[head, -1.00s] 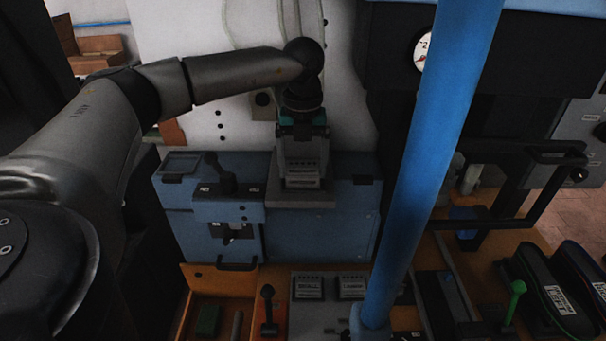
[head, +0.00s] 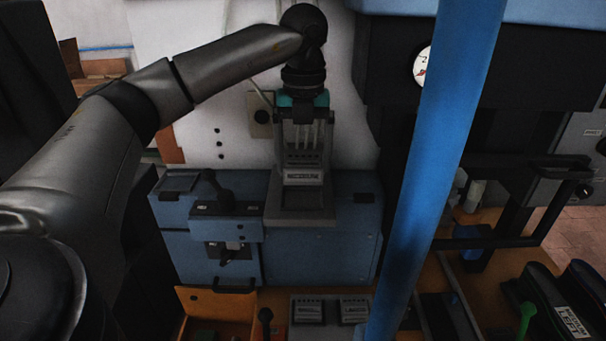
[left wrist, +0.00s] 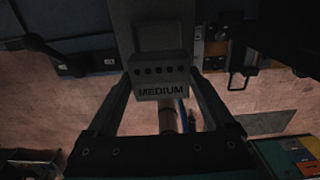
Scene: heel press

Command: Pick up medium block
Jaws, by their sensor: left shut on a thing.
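The medium block (head: 303,174) is a small grey block with a row of dark holes and a label. In the left wrist view the block (left wrist: 160,72) reads "MEDIUM" and sits between the two fingers. My left gripper (head: 304,160) points down and is shut on the block. It holds the block in front of or above the grey stand (head: 300,211) on the blue machine; the exact gap is hard to tell. My right gripper is not in view.
The blue machine (head: 346,240) has a black lever (head: 218,190) left of the stand. Two other labelled grey blocks (head: 307,309) (head: 354,309) sit below. An orange bin (head: 222,300) is at lower left. A thick blue post (head: 430,170) crosses the view on the right.

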